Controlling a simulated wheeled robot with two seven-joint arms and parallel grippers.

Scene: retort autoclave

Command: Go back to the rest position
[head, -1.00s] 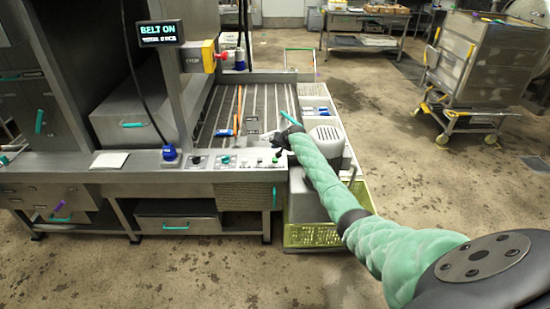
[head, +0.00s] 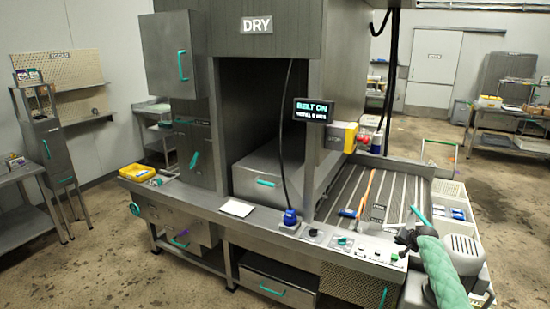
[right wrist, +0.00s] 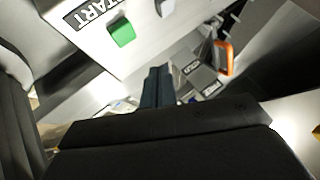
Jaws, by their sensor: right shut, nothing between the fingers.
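My right gripper (head: 408,238) is above the right end of the control panel (head: 325,243), at the near end of the slatted belt. Its dark fingers (right wrist: 158,86) are together with nothing between them in the right wrist view. The green start button (right wrist: 121,33) is on the panel, up and left of the fingers in that view, and apart from them. My green-sleeved right arm (head: 442,272) comes in from the lower right. My left gripper is not in view.
The display (head: 313,110) reads BELT ON. A grey motor housing (head: 463,254) is close to my right arm. A yellow tray (head: 137,172) sits on the counter's left end. Open floor lies at the right.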

